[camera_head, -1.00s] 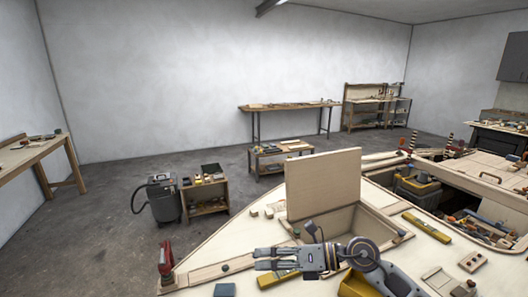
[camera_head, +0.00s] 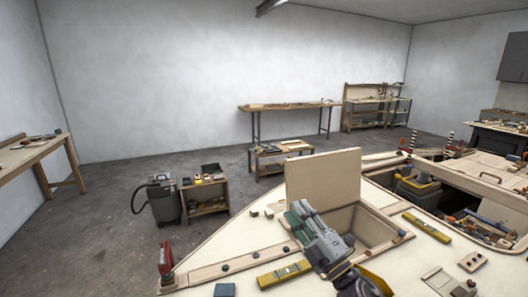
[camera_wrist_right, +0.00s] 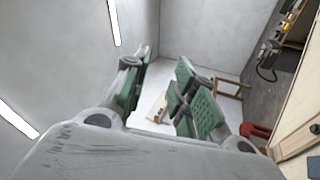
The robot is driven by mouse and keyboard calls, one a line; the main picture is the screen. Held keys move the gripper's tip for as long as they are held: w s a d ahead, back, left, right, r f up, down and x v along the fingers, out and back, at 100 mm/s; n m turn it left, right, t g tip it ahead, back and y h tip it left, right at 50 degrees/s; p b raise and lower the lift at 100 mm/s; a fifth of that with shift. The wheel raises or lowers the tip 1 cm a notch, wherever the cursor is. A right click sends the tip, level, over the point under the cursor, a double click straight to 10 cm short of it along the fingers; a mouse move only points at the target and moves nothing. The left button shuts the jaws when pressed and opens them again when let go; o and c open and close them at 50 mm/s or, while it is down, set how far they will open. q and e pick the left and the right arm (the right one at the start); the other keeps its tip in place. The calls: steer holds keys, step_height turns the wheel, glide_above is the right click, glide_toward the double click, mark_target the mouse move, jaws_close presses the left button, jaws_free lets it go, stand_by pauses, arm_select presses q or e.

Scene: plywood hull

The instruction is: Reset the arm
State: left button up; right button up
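My right gripper (camera_head: 298,215) is in the head view, over the plywood deck (camera_head: 335,262), in front of the raised hatch lid (camera_head: 323,180) and left of the open hatch. Its fingers point up and left. In the right wrist view the two green-padded fingers of the right gripper (camera_wrist_right: 160,88) stand apart with nothing held between them. Part of the hatch opening is hidden behind my right arm. My left gripper does not show in either view.
A yellow level (camera_head: 285,275) lies on the deck left of my right arm, and another (camera_head: 427,228) lies to the right. A red clamp (camera_head: 166,260) stands at the hull's left edge. A grey vacuum (camera_head: 162,200) and a small shelf cart (camera_head: 206,194) stand on the floor beyond.

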steer(key=s+d+f+m+g+h, duration=0.2)
steer(key=d+f+m+h, duration=0.5)
steer(key=f+m, duration=0.15)
steer(key=s+d+f+m+g+h, duration=0.1)
steer(key=d+f+m+g+h, duration=0.2)
steer(key=d+f+m+h, duration=0.45)
steer(key=s+a+f+m+g+y, duration=0.3)
steer(key=s+f+g, duration=0.8)
steer(key=s+f, duration=0.85)
step_height(320, 180, down, 30)
steer(key=s+d+m, duration=0.1)
steer(key=s+d, duration=0.2)
steer(key=s+d+f+g, duration=0.1)
steer(key=s+d+f, duration=0.2)
steer(key=s+f, duration=0.7)
steer(key=s+d+f+g, duration=0.1)
steer(key=s+d+f, duration=0.2)
steer(key=s+f, duration=0.7)
steer(key=shift+s+f+h, duration=0.3)
steer(key=shift+s+h, duration=0.15)
steer(key=shift+s, duration=0.35)
